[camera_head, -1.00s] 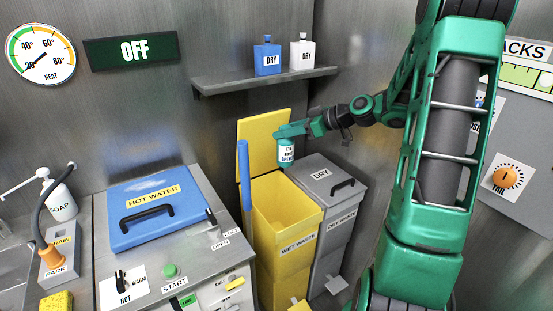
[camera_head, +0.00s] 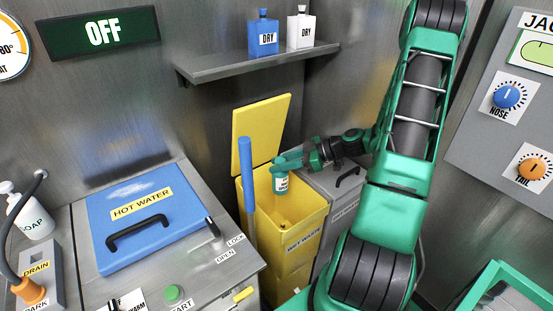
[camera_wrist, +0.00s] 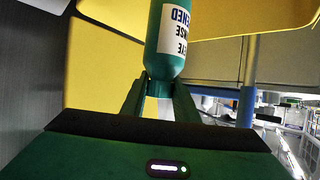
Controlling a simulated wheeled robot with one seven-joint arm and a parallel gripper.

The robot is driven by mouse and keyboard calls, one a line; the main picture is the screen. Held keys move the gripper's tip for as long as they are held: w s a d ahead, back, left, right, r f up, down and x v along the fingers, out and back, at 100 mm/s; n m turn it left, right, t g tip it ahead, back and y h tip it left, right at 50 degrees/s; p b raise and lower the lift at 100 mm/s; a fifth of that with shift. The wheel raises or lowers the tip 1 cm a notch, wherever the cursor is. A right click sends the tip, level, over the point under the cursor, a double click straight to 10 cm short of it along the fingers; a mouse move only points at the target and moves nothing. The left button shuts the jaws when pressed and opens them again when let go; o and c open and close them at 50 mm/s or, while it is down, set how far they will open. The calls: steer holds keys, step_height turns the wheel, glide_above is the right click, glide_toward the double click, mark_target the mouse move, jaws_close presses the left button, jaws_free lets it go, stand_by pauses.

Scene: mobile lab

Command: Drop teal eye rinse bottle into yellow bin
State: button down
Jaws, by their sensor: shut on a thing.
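The teal eye rinse bottle (camera_head: 280,184) has a white label and hangs from my gripper (camera_head: 280,165). In the wrist view my gripper (camera_wrist: 159,88) is shut on the narrow neck of the bottle (camera_wrist: 170,55). The yellow bin (camera_head: 292,262) is marked WET WASTE and stands on the floor. Its yellow lid (camera_head: 260,130) is raised at the back. In the head view the bottle appears in front of the bin's open mouth, near its rear part. The wrist view shows yellow surfaces (camera_wrist: 100,70) around the bottle.
A grey DRY bin (camera_head: 345,205) stands right of the yellow bin, partly behind my arm. A blue upright handle (camera_head: 246,185) rises at the yellow bin's left. The blue HOT WATER lid (camera_head: 140,225) is left. A shelf (camera_head: 255,62) with two bottles hangs above.

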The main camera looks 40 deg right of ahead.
steer(key=shift+d+f, duration=0.1)
steer(key=shift+f, duration=1.55)
steer(key=c, duration=1.3)
jaws_free()
steer(key=shift+s, duration=0.1)
steer(key=v, duration=1)
steer(key=shift+s+d, duration=0.15)
steer(key=shift+d, duration=0.1)
steer(key=shift+a+r, duration=0.15)
